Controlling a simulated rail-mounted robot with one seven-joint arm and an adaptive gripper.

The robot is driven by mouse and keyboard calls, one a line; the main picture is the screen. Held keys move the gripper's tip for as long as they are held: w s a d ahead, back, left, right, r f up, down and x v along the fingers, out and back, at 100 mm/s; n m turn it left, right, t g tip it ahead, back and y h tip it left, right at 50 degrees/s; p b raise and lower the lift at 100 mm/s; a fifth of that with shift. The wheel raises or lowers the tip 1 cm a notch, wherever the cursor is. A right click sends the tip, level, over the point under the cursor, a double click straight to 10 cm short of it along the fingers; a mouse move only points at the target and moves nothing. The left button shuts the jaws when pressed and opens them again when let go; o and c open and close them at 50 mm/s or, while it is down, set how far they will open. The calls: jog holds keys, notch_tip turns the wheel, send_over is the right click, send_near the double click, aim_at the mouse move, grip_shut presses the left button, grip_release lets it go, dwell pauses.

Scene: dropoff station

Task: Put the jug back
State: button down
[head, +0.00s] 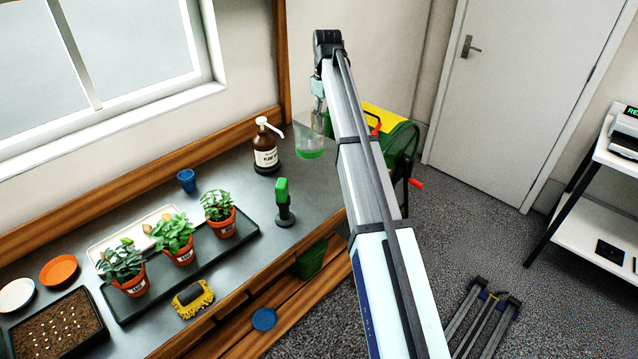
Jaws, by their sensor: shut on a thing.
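The clear jug (310,138) with green at its bottom is at the far right end of the dark bench (318,190), just right of the brown pump bottle (265,152). My gripper (318,103) is at the jug's upper right side and shut on it. The fingertips are small here and partly hidden by my own arm. I cannot tell whether the jug's base touches the bench or is held above it.
A green hand tool (283,203) stands upright near the bench's front edge. A blue cup (187,180) and potted plants on a black tray (245,237) are farther left. A green drum (402,142) stands behind my arm. Bare bench lies around the tool.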

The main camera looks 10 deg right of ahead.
notch_tip(320, 180, down, 19)
jog(key=p, duration=0.5)
jog(key=c, duration=0.6)
grip_release()
jog(key=shift+c, duration=0.2)
jog(key=shift+r, duration=0.1)
notch_tip(320, 180, up, 12)
jog(key=b, duration=0.4)
jog(key=shift+d, duration=0.2)
jog(key=shift+w, duration=0.1)
